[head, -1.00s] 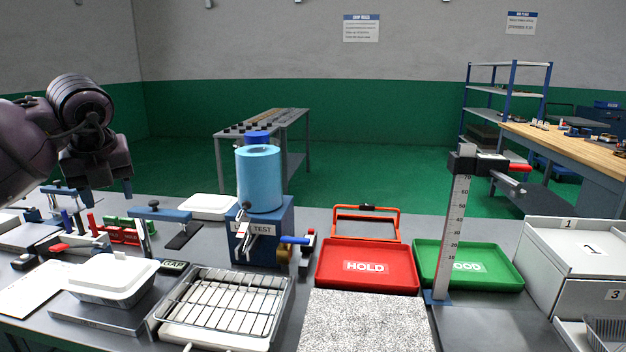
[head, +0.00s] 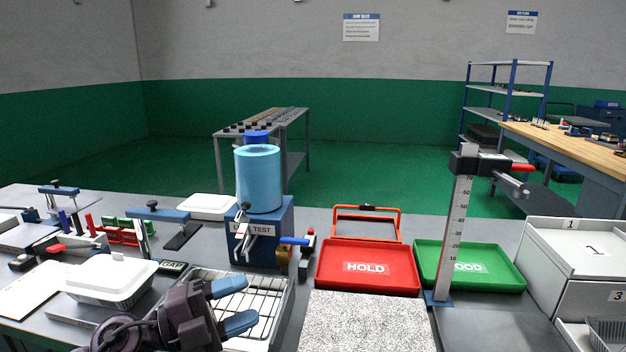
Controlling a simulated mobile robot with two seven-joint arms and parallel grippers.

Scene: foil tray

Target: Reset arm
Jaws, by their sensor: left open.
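My left gripper (head: 240,304) is low at the front of the bench, above the wire rack (head: 268,312), and hides the rack's left part. Its two blue-grey fingertips point right and stand apart, with nothing between them. A foil tray with a white lid (head: 112,276) sits to the left of the gripper on a flat metal plate (head: 72,313). The gripper is apart from the tray in the picture. My right gripper is not in view.
A blue test stand with a light-blue cylinder (head: 258,180) rises behind the rack. A red HOLD tray (head: 330,283), a green tray (head: 508,284) and a height gauge (head: 455,230) stand to the right. A speckled plate (head: 366,322) lies in front. White boxes (head: 565,250) are at far right.

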